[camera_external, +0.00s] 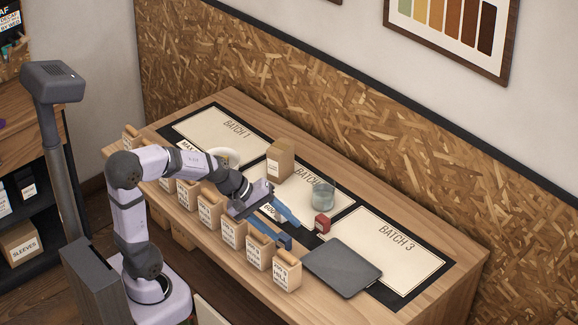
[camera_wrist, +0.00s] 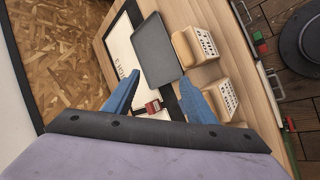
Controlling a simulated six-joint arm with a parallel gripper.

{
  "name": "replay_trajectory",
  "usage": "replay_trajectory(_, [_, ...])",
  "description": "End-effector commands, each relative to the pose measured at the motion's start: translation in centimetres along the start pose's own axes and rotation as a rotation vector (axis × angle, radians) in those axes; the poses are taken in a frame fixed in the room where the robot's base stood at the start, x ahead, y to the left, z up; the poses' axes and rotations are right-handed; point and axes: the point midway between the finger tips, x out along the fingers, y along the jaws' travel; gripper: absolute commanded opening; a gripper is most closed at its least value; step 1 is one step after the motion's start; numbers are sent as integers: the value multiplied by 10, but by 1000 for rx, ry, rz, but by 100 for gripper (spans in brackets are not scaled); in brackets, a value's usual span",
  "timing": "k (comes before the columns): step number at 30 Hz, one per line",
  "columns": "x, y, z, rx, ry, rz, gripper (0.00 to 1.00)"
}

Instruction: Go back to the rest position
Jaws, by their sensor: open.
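My gripper (camera_external: 293,234) with blue fingers is open and empty, low over the front part of the table near the Batch 2 card (camera_external: 290,200). Its fingers point right, toward a small red box (camera_external: 322,224), which stands a little beyond the tips. In the wrist view, my gripper (camera_wrist: 159,78) has its fingers spread and the red box (camera_wrist: 153,107) shows in the gap between them. I cannot tell the exact height of the fingers above the table.
A dark flat tray (camera_external: 342,267) lies right of the fingers. A glass (camera_external: 323,195) and a kraft bag (camera_external: 280,160) stand behind. A white bowl (camera_external: 225,157) is partly hidden by my arm. Several labelled bags (camera_external: 259,251) line the front edge. The Batch 3 card (camera_external: 397,249) is mostly clear.

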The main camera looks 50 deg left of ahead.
Motion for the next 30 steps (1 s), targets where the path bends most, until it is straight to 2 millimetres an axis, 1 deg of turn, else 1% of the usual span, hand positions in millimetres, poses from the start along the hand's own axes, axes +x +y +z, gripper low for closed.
replay_trajectory(1, [-4, -8, 20, 27, -44, -27, 51])
replay_trajectory(3, [-2, -33, 30, 100, -75, -99, 51])
replay_trajectory(8, [-2, -88, 36, 294, -114, -262, 51])
replay_trajectory(12, [-9, -139, 39, 483, -168, -413, 51])
replay_trajectory(15, [-17, -170, 38, 611, -211, -510, 51])
replay_trajectory(18, [-25, -193, 36, 711, -247, -583, 51])
replay_trajectory(21, [-31, -207, 34, 777, -271, -630, 51])
replay_trajectory(24, [-34, -214, 33, 811, -285, -653, 51])
replay_trajectory(30, [-35, -216, 32, 821, -288, -659, 51])
